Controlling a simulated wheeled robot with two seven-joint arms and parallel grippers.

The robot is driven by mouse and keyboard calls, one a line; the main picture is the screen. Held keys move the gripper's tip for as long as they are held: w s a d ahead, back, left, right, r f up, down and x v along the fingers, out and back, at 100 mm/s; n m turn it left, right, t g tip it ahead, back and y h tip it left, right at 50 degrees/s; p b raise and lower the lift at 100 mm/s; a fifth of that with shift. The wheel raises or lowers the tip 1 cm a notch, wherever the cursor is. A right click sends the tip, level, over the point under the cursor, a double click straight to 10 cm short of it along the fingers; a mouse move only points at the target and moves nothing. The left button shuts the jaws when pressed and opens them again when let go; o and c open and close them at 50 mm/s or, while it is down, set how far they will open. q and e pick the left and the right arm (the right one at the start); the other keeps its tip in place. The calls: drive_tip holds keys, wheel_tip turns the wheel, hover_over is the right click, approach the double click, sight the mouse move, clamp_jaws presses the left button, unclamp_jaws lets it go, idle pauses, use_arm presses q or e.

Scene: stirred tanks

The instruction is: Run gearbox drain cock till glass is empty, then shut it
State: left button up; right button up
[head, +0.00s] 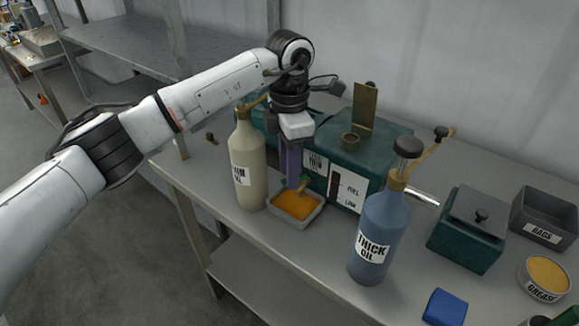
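The green gearbox (385,140) stands on the bench with its brass filler lid raised. Its sight glass (334,185) is a narrow strip beside the FULL and LOW marks; it looks dark with some red, and I cannot read a level surely. The drain cock (302,184) is low on the front, partly hidden by my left gripper (293,178). That gripper points down at the cock; its finger gap is too small to tell. A grey tray (318,216) below the cock holds orange oil (297,204). My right gripper is out of view.
A cream THIN OIL bottle (249,165) stands close left of the tray, a blue THICK OIL bottle (381,235) to its right. Further right are a green lidded box (467,240), a RAGS bin (545,220), a GREASE tin (546,278) and a blue block (445,307).

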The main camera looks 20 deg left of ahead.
use_arm(q)
drive_tip(key=shift+f, duration=0.25)
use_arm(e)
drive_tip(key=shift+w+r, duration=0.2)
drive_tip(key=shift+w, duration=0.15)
use_arm(q)
clamp_jaws()
drive_tip(key=shift+s+d+n, duration=0.15)
drive_tip(key=shift+n, duration=0.65)
drive_tip(key=shift+s+d+n, duration=0.15)
drive_tip(key=shift+n, duration=0.65)
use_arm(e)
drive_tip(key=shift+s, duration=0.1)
use_arm(q)
unclamp_jaws()
drive_tip(key=shift+r, duration=0.15)
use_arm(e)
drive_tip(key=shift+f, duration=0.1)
use_arm(q)
wheel_tip(320, 180, up, 10)
drive_tip(key=b, duration=0.1)
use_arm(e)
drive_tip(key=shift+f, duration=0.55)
